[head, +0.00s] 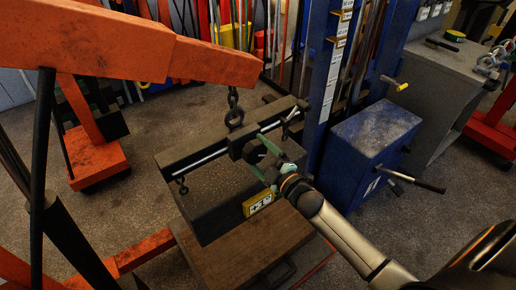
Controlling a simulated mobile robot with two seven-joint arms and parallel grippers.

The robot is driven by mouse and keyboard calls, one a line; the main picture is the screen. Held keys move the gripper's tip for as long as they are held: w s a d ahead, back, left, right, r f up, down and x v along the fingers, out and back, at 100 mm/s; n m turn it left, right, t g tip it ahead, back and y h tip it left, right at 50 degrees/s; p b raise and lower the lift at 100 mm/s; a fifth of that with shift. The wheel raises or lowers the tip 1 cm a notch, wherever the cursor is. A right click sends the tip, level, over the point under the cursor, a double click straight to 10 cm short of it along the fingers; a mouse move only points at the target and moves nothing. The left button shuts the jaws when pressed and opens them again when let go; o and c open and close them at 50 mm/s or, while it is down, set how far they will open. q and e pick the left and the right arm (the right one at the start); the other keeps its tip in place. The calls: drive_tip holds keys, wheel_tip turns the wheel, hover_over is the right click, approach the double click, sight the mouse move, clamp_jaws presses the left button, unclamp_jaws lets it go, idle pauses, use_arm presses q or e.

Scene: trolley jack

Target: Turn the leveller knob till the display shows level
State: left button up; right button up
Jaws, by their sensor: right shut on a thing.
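The leveller (205,153) is a dark beam with a bright screw rod, hanging from a chain hook (234,112) under the orange crane arm. A yellow display (258,205) sits on the front of the dark block below it and seems to read about +1, so not level; the digits are small. My right gripper (264,157), with green fingers, is at the right part of the leveller, shut on the leveller knob. The fingers and wrist mostly hide the knob. My left gripper is not in view.
The dark block (215,200) hangs over or rests on a brown wooden-topped cart (245,250); I cannot tell which. A blue cabinet (368,150) with protruding handles stands close to the right of my arm. The orange crane (150,45) fills the left.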

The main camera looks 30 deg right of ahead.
drive_tip(key=m+p, duration=0.2)
drive_tip(key=m, duration=0.2)
drive_tip(key=shift+d+m, duration=0.15)
drive_tip(key=shift+m, duration=0.15)
drive_tip(key=shift+f+m+p, duration=0.1)
drive_tip(key=shift+m+p, duration=0.45)
drive_tip(key=shift+m, duration=1.05)
drive_tip(key=shift+m, duration=0.3)
drive_tip(key=o, duration=1.1)
drive_tip(key=s, duration=0.4)
drive_tip(key=s+d, duration=0.1)
drive_tip(key=s, duration=0.7)
drive_tip(key=shift+s+d, duration=0.2)
drive_tip(key=s+a+f+m+g, duration=0.1)
drive_tip(key=s+a+f+g, duration=0.2)
drive_tip(key=s+a+f, duration=0.1)
drive_tip(key=s+a+f+m+g, duration=0.1)
drive_tip(key=s+a+f+g, duration=0.2)
drive_tip(key=s+a+f, duration=0.1)
drive_tip(key=s+a+f+m+g, duration=0.1)
drive_tip(key=s+a+f+g, duration=0.1)
drive_tip(key=s+a+f, duration=0.2)
drive_tip(key=shift+s+f+g, duration=0.2)
drive_tip(key=shift+s+f, duration=0.3)
drive_tip(key=shift+f, duration=0.35)
drive_tip(key=shift+s+f+g, duration=0.2)
drive_tip(key=shift+s+f, duration=0.25)
drive_tip(key=shift+f, duration=0.4)
